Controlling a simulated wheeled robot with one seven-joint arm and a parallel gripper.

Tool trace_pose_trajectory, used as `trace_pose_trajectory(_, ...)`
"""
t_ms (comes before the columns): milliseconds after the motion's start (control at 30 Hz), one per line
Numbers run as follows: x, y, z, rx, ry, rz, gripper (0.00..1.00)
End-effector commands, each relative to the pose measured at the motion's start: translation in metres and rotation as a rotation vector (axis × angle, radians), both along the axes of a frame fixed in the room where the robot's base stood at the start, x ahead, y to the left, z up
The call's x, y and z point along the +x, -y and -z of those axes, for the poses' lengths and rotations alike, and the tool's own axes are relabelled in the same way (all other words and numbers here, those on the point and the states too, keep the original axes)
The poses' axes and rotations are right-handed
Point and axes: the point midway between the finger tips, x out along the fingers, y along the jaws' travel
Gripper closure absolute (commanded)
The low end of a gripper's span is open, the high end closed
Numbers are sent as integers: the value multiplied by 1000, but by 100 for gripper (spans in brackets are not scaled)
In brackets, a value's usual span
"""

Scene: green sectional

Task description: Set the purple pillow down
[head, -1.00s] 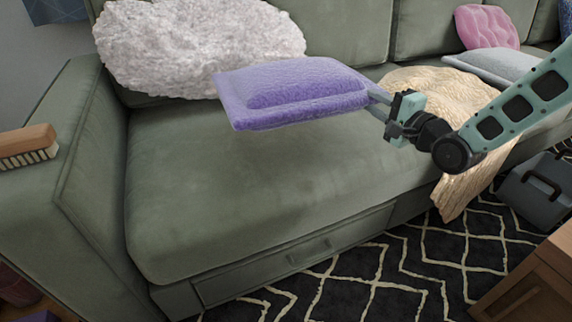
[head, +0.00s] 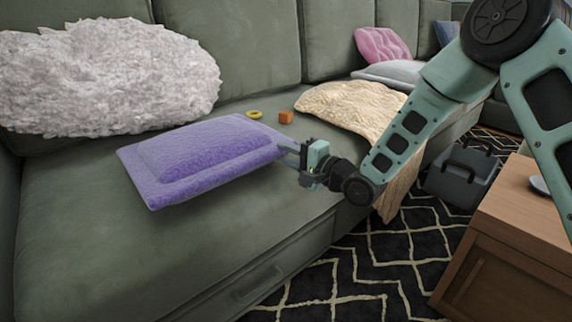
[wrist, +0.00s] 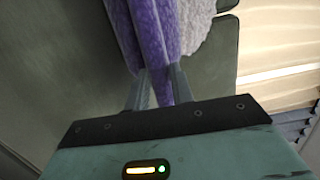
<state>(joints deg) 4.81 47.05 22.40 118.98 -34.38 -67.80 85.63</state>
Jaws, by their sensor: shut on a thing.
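The purple pillow (head: 200,158) is flat and roughly level over the seat of the green sofa (head: 90,250). My gripper (head: 288,152) is shut on the pillow's right edge. In the wrist view the pillow (wrist: 152,35) runs up from between the two fingers (wrist: 157,85), which pinch its edge. The pillow looks close to the seat cushion, but I cannot tell whether its underside touches it.
A fluffy white pillow (head: 105,80) leans on the backrest at left. A yellow ring (head: 254,114) and an orange block (head: 286,117) lie behind the purple pillow. A cream blanket (head: 350,108) drapes over the seat to the right. A wooden table (head: 510,230) stands at front right.

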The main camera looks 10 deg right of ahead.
Motion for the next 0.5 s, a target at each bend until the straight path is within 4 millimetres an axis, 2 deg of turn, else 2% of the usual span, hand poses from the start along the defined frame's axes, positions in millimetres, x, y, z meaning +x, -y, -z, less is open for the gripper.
trace_pose_trajectory(33,0,-1,7,3,4,0,100)
trace_pose_trajectory(233,0,0,5,3,4,0,100)
trace_pose_trajectory(267,0,0,7,0,1,0,74)
trace_pose_trajectory(333,0,0,7,0,1,0,55)
trace_pose_trajectory(500,0,0,7,0,1,0,55)
